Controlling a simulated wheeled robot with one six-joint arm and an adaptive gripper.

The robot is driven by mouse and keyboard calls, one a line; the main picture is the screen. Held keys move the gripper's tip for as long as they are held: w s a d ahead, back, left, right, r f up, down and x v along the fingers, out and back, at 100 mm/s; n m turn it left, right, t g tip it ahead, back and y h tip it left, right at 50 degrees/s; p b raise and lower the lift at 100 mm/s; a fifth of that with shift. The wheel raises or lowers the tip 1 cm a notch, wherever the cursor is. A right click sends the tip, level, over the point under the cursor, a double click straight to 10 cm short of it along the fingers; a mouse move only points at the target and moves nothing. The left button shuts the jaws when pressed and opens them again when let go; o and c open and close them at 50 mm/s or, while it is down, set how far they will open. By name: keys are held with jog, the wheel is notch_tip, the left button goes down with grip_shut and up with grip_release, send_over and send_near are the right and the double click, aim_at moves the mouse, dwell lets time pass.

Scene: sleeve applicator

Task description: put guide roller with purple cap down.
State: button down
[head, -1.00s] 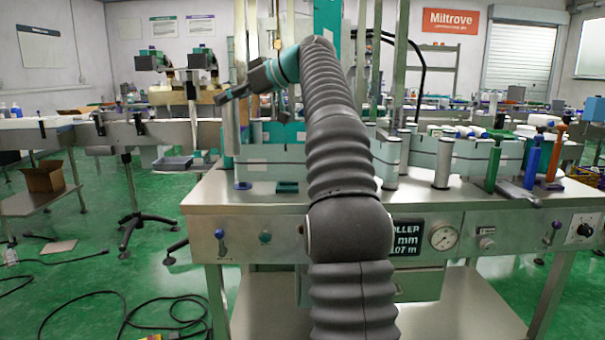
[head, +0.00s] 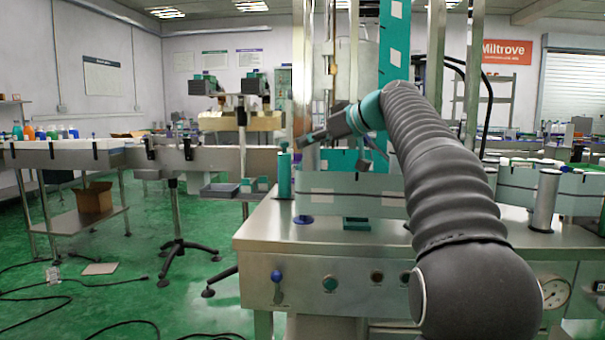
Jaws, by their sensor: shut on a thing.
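My gripper (head: 306,139) reaches left over the back left of the steel table and is shut on a slim steel roller, the guide roller (head: 309,158). The roller hangs upright below the fingers, close to the right of a teal post (head: 284,175). A small purple-blue disc (head: 303,219) lies on the tabletop (head: 290,240) below the roller. A low teal block (head: 356,223) stands to the right of the disc.
A pale teal panel (head: 350,190) runs along the back of the table. My arm covers the table's middle. A steel roller (head: 544,200) stands at the right. Knobs and a gauge (head: 554,293) line the front.

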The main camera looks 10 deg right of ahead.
aim_at(312, 158)
jog(key=shift+a+f, duration=0.5)
jog(key=shift+a, duration=0.4)
jog(key=shift+a+f, duration=0.1)
jog(key=shift+f, duration=0.1)
jog(key=shift+f+b, duration=0.75)
jog(key=shift+f, duration=1.2)
jog(key=c, duration=0.7)
grip_release()
jog(key=shift+s+r, duration=0.1)
jog(key=shift+r, duration=0.15)
jog(key=v, duration=1.1)
jog(key=shift+s+d+r, duration=0.15)
jog(key=shift+s+d, duration=0.1)
